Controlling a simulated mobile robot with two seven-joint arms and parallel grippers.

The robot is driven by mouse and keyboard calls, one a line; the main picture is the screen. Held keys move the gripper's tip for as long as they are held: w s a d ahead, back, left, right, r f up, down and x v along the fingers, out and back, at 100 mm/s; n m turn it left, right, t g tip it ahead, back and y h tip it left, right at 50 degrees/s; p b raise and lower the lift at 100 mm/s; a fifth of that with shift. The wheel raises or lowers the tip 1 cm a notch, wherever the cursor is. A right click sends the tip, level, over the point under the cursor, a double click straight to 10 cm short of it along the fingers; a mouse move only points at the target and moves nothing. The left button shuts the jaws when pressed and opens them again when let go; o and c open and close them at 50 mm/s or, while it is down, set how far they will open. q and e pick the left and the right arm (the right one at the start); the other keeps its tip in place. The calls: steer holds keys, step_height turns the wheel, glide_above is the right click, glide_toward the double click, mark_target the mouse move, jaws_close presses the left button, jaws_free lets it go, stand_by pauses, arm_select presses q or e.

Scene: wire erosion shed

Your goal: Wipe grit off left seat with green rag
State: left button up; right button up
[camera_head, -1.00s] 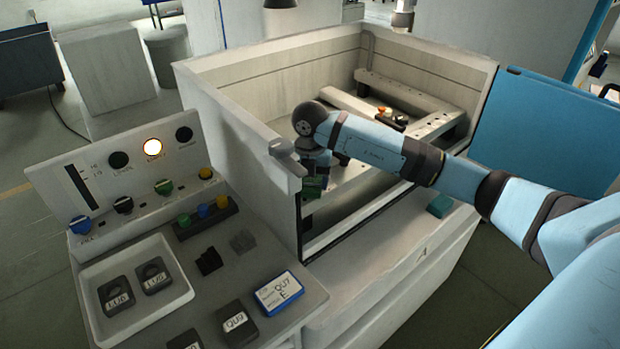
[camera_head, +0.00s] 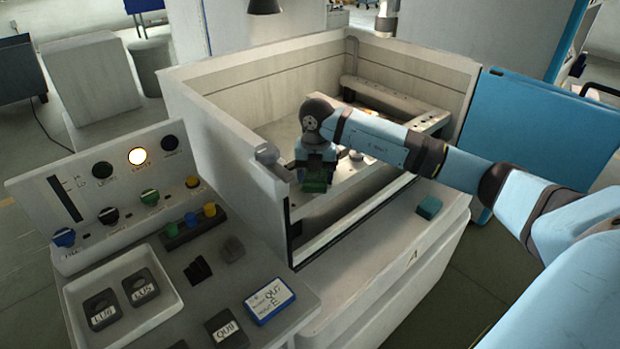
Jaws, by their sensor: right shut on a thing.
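My right gripper (camera_head: 315,178) points down inside the open tank, close behind its front left corner. It is shut on the green rag (camera_head: 314,187), and only a small green part shows below the fingers. The seats are on the pale frame (camera_head: 400,97) inside the tank (camera_head: 225,120). My right arm and gripper hide much of the frame's left side, so the left seat and any grit on it cannot be made out. I cannot tell whether the rag touches a surface. My left gripper is not in view.
A control panel (camera_head: 100,190) with knobs stands left of the tank. A white tray (camera_head: 75,300) holds two dark labelled blocks. A blue-and-white labelled box (camera_head: 270,300) lies on the bench. A teal block (camera_head: 429,208) sits on the tank's front ledge. The tank walls surround the gripper.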

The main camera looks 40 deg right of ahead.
mark_target(299, 195)
steer(key=shift+d+r, duration=0.1)
steer(key=shift+d, duration=0.5)
steer(key=shift+c, duration=0.2)
steer(key=shift+w+d+r, duration=0.1)
steer(key=shift+w, duration=0.05)
steer(key=shift+c, duration=0.8)
steer(key=shift+a+p, duration=0.4)
steer(key=shift+a, duration=0.2)
steer(key=shift+s+a, duration=0.25)
steer(key=shift+a, duration=1.05)
steer(key=shift+s+a+f+p, duration=0.1)
steer(key=shift+a+f+p, duration=0.1)
steer(key=shift+a, duration=0.6)
steer(key=shift+s+a+f+p, duration=0.1)
steer(key=shift+a+f, duration=0.05)
steer(key=shift+a, duration=0.65)
step_height(299, 195, up, 5)
steer(key=p, duration=0.3)
steer(key=shift+r, duration=0.2)
steer(key=shift+r+p, duration=0.35)
steer(key=shift+p, duration=0.05)
